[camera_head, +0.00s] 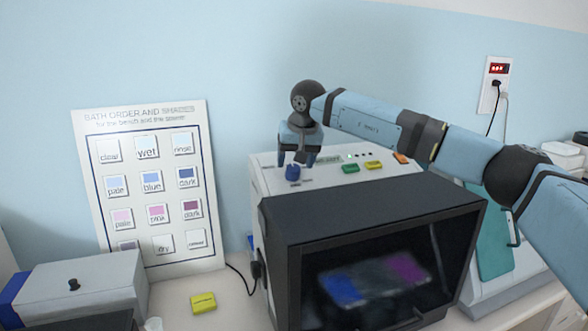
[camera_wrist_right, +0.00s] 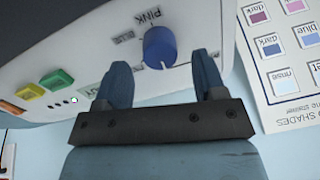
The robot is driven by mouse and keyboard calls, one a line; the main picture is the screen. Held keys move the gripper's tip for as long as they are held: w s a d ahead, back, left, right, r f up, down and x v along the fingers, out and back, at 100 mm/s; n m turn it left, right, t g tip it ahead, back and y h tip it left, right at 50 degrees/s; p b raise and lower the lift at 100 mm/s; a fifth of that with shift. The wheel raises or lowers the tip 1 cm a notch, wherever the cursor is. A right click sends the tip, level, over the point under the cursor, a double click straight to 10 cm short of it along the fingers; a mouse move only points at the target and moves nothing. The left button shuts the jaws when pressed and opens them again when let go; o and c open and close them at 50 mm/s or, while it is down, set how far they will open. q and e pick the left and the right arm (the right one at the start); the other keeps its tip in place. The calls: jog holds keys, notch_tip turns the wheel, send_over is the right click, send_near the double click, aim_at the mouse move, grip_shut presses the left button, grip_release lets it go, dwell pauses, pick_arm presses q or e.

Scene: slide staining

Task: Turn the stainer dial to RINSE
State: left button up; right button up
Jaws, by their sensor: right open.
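The stainer (camera_head: 370,210) is a white and dark-grey machine on the bench with a dark front window. Its blue dial (camera_head: 292,172) is at the left of the sloped top panel, and it shows upright in the right wrist view (camera_wrist_right: 160,47). My right gripper (camera_head: 298,160) is open just above and behind the dial. In the wrist view its fingers (camera_wrist_right: 162,75) stand to either side, apart from the dial. My left gripper is not in view.
Green (camera_head: 351,168), yellow (camera_head: 373,165) and orange (camera_head: 402,158) buttons lie along the panel right of the dial. A bath order chart (camera_head: 215,250) leans on the wall at left. A grey box (camera_head: 85,285) and a yellow block (camera_head: 203,303) are on the bench.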

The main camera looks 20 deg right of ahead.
jog(key=b+v, duration=0.2)
jog(key=v, duration=0.9)
jog(key=shift+s+a, duration=0.1)
